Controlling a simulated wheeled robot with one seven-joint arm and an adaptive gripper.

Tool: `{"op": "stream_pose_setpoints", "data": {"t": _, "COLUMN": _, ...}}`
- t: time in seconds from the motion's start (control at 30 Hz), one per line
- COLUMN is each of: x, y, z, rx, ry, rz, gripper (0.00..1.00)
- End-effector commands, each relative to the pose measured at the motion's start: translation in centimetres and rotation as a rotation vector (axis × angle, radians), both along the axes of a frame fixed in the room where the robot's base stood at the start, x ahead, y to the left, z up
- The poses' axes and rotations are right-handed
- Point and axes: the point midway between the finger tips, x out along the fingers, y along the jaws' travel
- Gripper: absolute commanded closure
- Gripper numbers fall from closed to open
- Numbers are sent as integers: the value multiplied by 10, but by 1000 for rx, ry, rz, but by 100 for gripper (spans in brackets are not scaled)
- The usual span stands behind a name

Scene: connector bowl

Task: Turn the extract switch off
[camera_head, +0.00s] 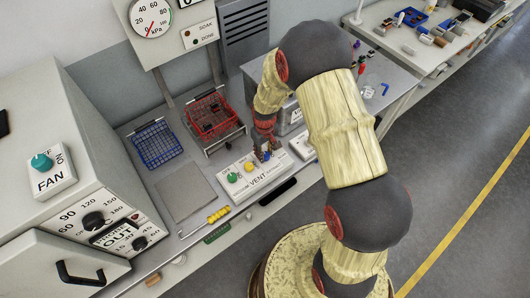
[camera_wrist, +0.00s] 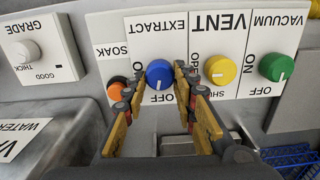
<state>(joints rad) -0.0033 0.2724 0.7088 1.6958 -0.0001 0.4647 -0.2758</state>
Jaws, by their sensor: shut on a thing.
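The extract switch is a blue round knob (camera_wrist: 159,73) on a white panel marked EXTRACT, with the word OFF beside it. The wrist view shows the panel upside down. A small white mark on the knob's lower edge in that view faces the word OFF. My gripper (camera_wrist: 159,70) is shut on the knob, one finger on each side. In the head view my gripper (camera_head: 264,148) reaches down to the panel and partly hides the blue knob (camera_head: 267,156).
The yellow VENT knob (camera_wrist: 220,69) and green VACUUM knob (camera_wrist: 276,67) stand beside the right finger. An orange SOAK knob (camera_wrist: 116,88) is partly hidden by the left finger. A red wire basket (camera_head: 211,114) and a blue one (camera_head: 156,145) are on the bench.

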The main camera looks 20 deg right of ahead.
Motion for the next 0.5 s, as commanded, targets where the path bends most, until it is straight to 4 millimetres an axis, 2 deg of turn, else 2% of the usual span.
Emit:
{"op": "stream_pose_setpoints", "data": {"t": 0.2, "x": 1, "y": 1, "z": 0, "rx": 0, "ry": -2, "rz": 143, "gripper": 98}}
{"op": "stream_pose_setpoints", "data": {"t": 0.5, "x": 1, "y": 1, "z": 1, "rx": 0, "ry": -2, "rz": 252, "gripper": 98}}
